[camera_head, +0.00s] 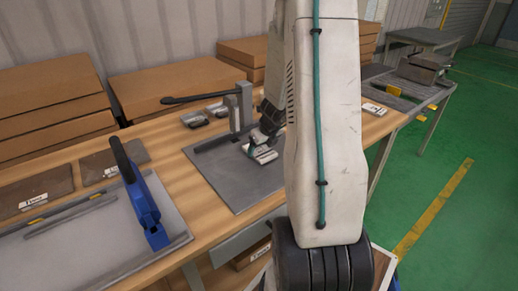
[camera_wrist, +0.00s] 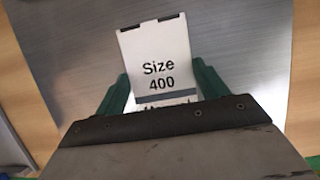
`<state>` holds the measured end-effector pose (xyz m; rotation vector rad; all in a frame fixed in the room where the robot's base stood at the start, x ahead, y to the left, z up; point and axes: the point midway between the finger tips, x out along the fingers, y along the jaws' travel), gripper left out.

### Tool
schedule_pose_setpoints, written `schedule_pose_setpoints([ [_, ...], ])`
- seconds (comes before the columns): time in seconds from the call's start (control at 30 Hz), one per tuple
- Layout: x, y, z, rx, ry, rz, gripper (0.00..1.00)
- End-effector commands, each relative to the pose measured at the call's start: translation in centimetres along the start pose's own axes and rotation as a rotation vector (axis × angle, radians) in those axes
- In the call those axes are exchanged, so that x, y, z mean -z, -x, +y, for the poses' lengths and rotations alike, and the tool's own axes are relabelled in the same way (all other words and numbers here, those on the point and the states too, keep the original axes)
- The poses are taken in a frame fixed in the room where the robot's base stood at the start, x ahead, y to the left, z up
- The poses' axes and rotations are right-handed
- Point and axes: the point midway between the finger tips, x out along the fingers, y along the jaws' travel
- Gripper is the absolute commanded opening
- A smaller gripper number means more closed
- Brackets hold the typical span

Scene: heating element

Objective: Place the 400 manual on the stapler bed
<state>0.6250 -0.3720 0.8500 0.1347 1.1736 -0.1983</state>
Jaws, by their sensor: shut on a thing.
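The 400 manual is a small white booklet (camera_wrist: 158,62) marked "Size 400" in the wrist view. My gripper (camera_wrist: 158,98) is shut on its lower end, with a green finger on each side. In the head view, the white booklet (camera_head: 263,155) shows at my gripper (camera_head: 255,148), over a flat grey metal plate (camera_head: 232,190). This plate, seemingly the stapler bed, has an upright post and a long black lever (camera_head: 195,98) at its back. In the wrist view the bare plate (camera_wrist: 80,45) lies behind the booklet. I cannot tell whether the booklet touches it.
A blue tool with a black handle (camera_head: 145,205) stands on a grey board at left. Brown labelled packs (camera_head: 35,192) lie behind it. Cardboard boxes (camera_head: 160,85) line the wall. My arm hides the plate's right side.

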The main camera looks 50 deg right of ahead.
Motion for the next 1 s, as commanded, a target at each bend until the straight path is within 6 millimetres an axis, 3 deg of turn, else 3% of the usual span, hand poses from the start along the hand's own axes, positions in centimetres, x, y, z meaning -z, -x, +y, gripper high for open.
schedule_pose_setpoints([
  [0.47, 0.6, -0.9, -0.6, 0.004, -0.009, 0.000, 0.44],
  [0.5, 0.6, -0.9, -0.6, 0.004, -0.008, -0.001, 0.80],
  [0.57, 0.6, -0.9, -0.6, 0.004, -0.008, -0.001, 0.94],
  [0.87, 0.6, -0.8, -0.7, 0.005, -0.009, -0.001, 0.94],
  [1.0, 0.4, 0.4, -0.7, 0.006, -0.008, -0.004, 0.94],
])
